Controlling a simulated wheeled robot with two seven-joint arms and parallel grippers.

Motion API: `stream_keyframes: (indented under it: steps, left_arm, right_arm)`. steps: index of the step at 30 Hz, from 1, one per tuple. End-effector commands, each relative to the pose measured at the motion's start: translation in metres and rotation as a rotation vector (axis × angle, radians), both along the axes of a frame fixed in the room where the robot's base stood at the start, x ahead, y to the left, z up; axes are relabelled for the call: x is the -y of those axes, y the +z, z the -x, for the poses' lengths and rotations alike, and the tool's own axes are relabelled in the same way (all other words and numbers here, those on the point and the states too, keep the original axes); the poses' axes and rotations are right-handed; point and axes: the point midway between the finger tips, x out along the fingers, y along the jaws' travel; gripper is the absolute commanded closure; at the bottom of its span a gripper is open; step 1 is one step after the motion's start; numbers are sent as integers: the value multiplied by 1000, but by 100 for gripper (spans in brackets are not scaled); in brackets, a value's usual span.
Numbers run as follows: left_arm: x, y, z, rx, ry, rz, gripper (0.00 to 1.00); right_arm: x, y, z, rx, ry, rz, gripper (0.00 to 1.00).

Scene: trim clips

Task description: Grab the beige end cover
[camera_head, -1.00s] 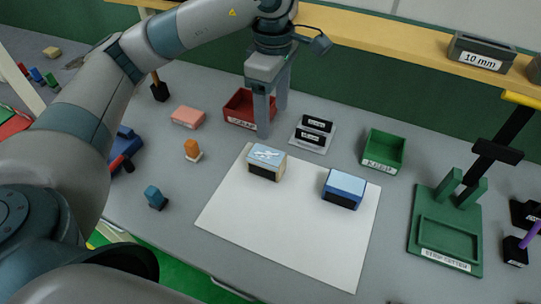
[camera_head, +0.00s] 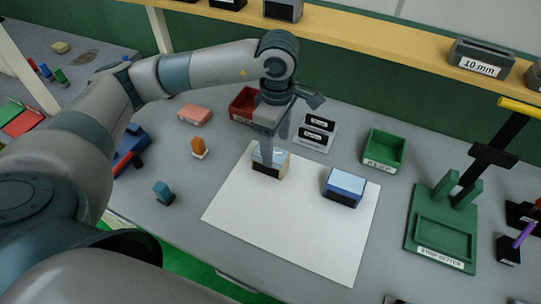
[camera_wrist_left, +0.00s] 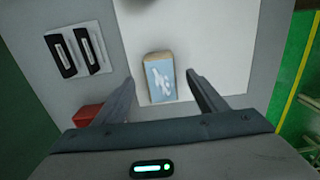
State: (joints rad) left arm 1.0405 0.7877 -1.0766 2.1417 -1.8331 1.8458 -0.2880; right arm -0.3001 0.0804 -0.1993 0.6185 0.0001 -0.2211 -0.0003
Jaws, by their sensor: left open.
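The beige end cover (camera_head: 283,166) is a small block with beige sides, a dark front and a light-blue top with a white mark. It sits upright on the white sheet (camera_head: 300,225), near its upper left corner. My left gripper (camera_head: 275,147) is open and points down just above it, partly hiding it. In the left wrist view, the beige end cover (camera_wrist_left: 159,82) lies between the two open fingers (camera_wrist_left: 160,92), with a gap on each side. I cannot tell how far above it the fingertips are. My right gripper is not in view.
A blue block (camera_head: 344,187) stands to the right on the sheet. Behind are a red bin (camera_head: 243,104), a pale holder with black labelled parts (camera_head: 316,133) and a green bin (camera_head: 384,150). A green fixture (camera_head: 440,232) stands at right. The sheet's front is clear.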

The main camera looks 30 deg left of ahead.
Motion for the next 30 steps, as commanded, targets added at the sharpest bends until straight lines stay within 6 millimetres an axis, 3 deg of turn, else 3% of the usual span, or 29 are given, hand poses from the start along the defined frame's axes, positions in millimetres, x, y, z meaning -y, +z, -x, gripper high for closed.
stream_keyframes:
  steps: [6, 22, 30]
  left_arm:
    - [0, -21, 1, -2, 0, -1, 34]
    - [0, -29, 0, -2, 1, -1, 34]
    - [-1, -58, 1, -4, 1, -2, 34]
  right_arm:
    - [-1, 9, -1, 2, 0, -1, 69]
    - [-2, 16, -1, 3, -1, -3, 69]
    - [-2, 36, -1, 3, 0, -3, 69]
